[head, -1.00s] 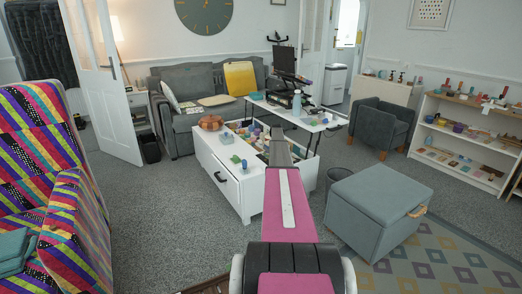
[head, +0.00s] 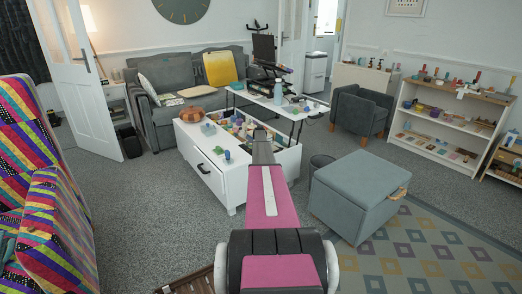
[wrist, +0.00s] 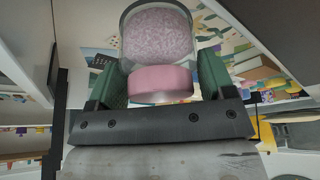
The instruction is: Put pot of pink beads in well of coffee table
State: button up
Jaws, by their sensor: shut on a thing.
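The pot of pink beads (wrist: 157,35) is a clear round jar with pink beads and a pink lid (wrist: 160,83). My gripper (wrist: 161,80) is shut on it, with green finger pads on both sides of the lid in the wrist view. In the head view my arm reaches toward the white coffee table (head: 213,178) and hides the gripper and the pot. The table's lift top is raised at the back right. Its open well (head: 236,128) holds colourful clutter, partly hidden by my arm. In the wrist view the pot is above cluttered surfaces; its height cannot be told.
A brown round pot (head: 191,114) and small blue and green items (head: 221,152) stand on the table's fixed left top. A laptop stand and a bottle (head: 278,91) are on the raised top. A grey ottoman (head: 357,190) stands at right.

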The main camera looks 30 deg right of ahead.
jog(key=shift+f, duration=0.55)
jog(key=o, duration=1)
jog(key=shift+f, duration=0.1)
jog(key=shift+r, duration=0.35)
jog(key=v, duration=1.2)
jog(key=shift+r, duration=0.35)
